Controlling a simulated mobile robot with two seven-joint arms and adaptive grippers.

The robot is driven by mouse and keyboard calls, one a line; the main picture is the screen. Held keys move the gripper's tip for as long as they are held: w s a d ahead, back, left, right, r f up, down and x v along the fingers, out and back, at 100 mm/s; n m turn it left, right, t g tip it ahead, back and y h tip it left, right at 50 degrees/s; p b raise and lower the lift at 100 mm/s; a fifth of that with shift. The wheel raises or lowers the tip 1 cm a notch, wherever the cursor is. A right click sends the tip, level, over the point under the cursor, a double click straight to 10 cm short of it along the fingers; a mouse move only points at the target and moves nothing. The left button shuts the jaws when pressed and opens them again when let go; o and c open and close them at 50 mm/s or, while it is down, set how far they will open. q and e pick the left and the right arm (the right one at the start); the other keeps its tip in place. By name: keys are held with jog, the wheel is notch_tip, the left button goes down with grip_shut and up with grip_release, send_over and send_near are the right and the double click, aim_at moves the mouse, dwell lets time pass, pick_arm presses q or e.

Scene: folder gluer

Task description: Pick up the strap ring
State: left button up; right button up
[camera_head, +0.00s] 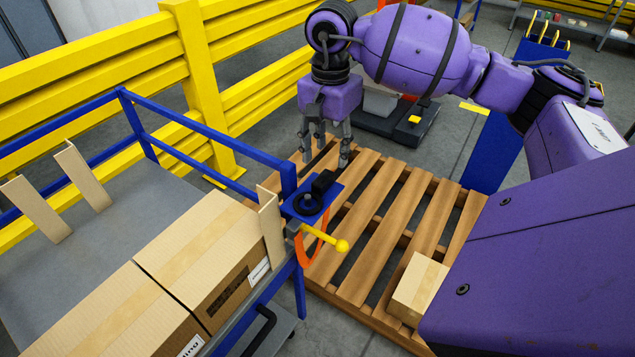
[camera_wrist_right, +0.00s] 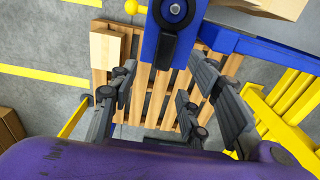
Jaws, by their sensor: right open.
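A thin orange ring (camera_head: 299,248), which looks like the strap ring, hangs below a small blue plate (camera_head: 328,191) at the corner of the blue cart frame. A yellow-knobbed lever (camera_head: 341,246) sticks out beside it. A black round part (camera_head: 306,204) sits on the plate and also shows in the wrist view (camera_wrist_right: 176,12). My right gripper (camera_head: 325,150) is open and empty, pointing down beyond the plate, apart from the ring. In the wrist view its open fingers (camera_wrist_right: 165,90) show over the pallet; I cannot make out the ring there. My left gripper is not in view.
Cardboard boxes (camera_head: 195,258) stand on the cart at left. A wooden pallet (camera_head: 372,237) with a small box (camera_head: 418,288) lies on the floor. A yellow guard fence (camera_head: 190,60) runs behind. The blue corner post (camera_head: 288,180) stands close to the ring.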

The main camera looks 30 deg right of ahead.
aim_at(325, 175)
notch_tip(325, 175, down, 2)
jog(key=shift+w+f, duration=0.1)
jog(key=shift+f, duration=0.05)
jog(key=f, duration=0.1)
jog(key=f+p, duration=0.1)
jog(key=f, duration=0.1)
jog(key=shift+a+f, duration=0.25)
jog(key=shift+a, duration=0.1)
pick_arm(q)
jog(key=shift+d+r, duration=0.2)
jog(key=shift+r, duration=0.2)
pick_arm(e)
jog(key=shift+f, duration=0.5)
jog(key=shift+c, duration=0.2)
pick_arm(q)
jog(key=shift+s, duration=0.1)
pick_arm(e)
grip_shut()
